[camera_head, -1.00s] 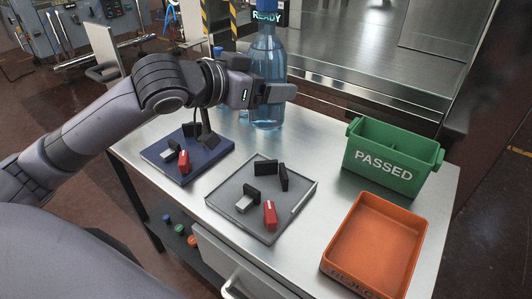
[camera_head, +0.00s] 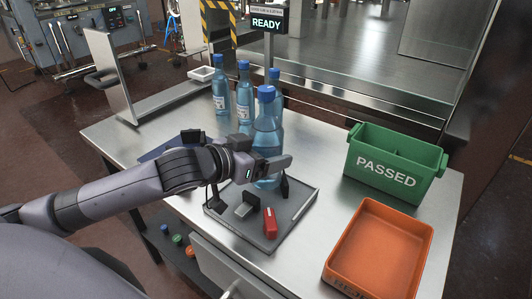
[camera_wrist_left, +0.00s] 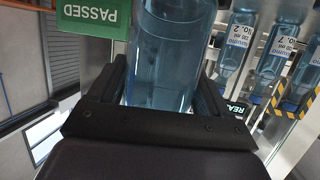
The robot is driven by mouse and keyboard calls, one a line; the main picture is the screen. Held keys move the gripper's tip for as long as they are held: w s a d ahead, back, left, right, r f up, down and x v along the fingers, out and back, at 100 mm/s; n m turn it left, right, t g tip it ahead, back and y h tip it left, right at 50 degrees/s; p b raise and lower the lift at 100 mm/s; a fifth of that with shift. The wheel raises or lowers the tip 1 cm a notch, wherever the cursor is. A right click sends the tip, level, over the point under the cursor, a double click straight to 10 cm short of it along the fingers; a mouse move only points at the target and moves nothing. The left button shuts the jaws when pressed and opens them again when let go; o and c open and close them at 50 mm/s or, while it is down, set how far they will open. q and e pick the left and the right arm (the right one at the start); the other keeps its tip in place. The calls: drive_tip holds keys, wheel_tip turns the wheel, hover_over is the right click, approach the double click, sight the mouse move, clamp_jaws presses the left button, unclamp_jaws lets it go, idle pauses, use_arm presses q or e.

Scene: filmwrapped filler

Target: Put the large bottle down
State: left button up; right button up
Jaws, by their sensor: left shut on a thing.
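The large blue bottle (camera_head: 266,138) is upright at the back of the grey tray (camera_head: 300,215). My left gripper (camera_head: 268,168) is shut around its lower body. In the left wrist view the bottle (camera_wrist_left: 172,60) sits between the two dark fingers. The bottle's base is partly hidden by the gripper and the tray's black blocks, so I cannot tell whether it touches the tray. A red block (camera_head: 270,223) and a grey clamp piece (camera_head: 244,210) are on the tray. My right gripper is not in view.
Several smaller bottles (camera_head: 244,92) stand behind, near a READY sign (camera_head: 267,22). A green PASSED bin (camera_head: 394,170) and an orange tray (camera_head: 378,245) are on the right. A blue pad (camera_head: 160,150) is mostly hidden behind my left arm.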

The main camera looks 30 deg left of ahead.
use_arm(q)
drive_tip(key=shift+r, duration=0.1)
drive_tip(key=shift+f, duration=0.25)
drive_tip(key=o, duration=1.5)
drive_tip(key=shift+f, duration=0.1)
drive_tip(key=shift+c, duration=0.2)
drive_tip(key=shift+r, duration=0.3)
drive_tip(key=p+v, duration=0.2)
drive_tip(key=v, duration=1)
